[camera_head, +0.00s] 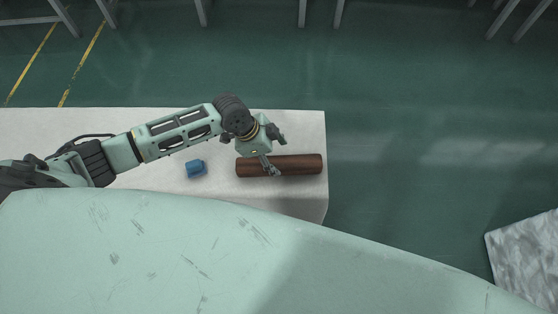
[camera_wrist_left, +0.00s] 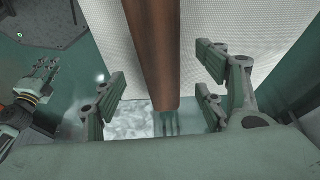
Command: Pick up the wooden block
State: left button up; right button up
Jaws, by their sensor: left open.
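The wooden block is a long dark brown bar (camera_head: 300,165) lying on the white table near its right end. In the left wrist view the wooden block (camera_wrist_left: 156,50) runs from the top edge down between the fingers. My left gripper (camera_head: 276,154) is open over the left part of the block, with one finger on each side of it. In the left wrist view the left gripper (camera_wrist_left: 160,88) shows gaps between its fingers and the block. What looks like my right gripper (camera_wrist_left: 42,75) is small at the left of that view; its jaw state is unclear.
A small blue object (camera_head: 195,168) lies on the white table (camera_head: 310,125), left of the block. The table's right edge is just beyond the block's right end. A marbled grey surface (camera_head: 525,255) stands at the far right, with open green floor between.

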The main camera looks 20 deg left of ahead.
aim_at(279, 162)
pick_arm(q)
jog(key=x, duration=0.3)
jog(key=shift+f, duration=0.3)
jog(key=shift+x, duration=0.8)
jog(key=c, duration=1)
grip_shut()
jog(key=shift+w+r, duration=0.1)
pick_arm(e)
jog(key=shift+s+d+r, duration=0.2)
jog(key=shift+s+r, duration=0.05)
jog(key=shift+s, duration=0.2)
